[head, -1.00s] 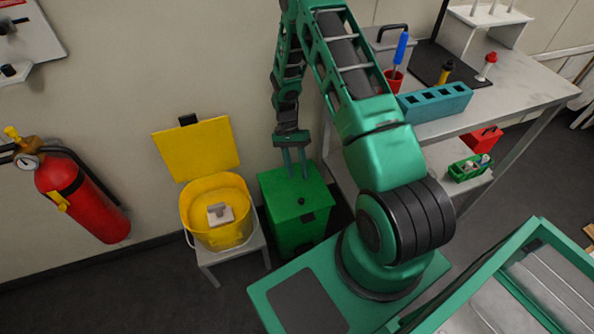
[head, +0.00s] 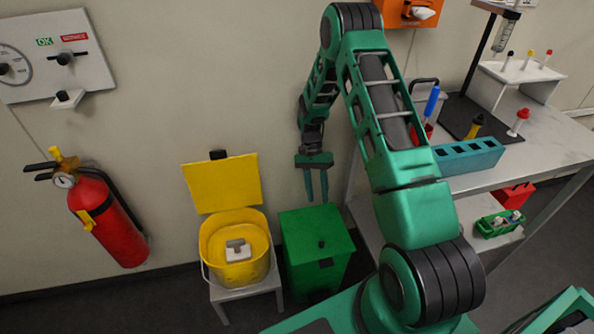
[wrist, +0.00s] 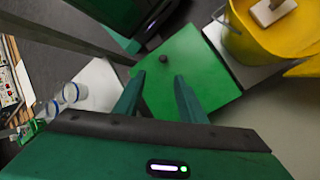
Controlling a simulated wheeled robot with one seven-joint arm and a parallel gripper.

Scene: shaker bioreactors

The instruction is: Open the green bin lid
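The green bin (head: 316,274) stands on the floor against the wall. Its flat green lid (head: 302,228) is shut and has a small black knob (head: 321,244) on top. The lid (wrist: 205,78) and the knob (wrist: 163,59) also show in the wrist view. My gripper (head: 317,197) points down above the lid's wall-side part, apart from it. In the wrist view its two fingers (wrist: 158,82) are spread with nothing between them, and the knob appears beyond the fingertips.
A yellow bin (head: 221,267) with its lid (head: 222,183) raised stands on a small stool (head: 246,291) left of the green bin. A red fire extinguisher (head: 108,220) hangs on the wall. A workbench (head: 543,148) with a teal rack (head: 467,156) stands to the right.

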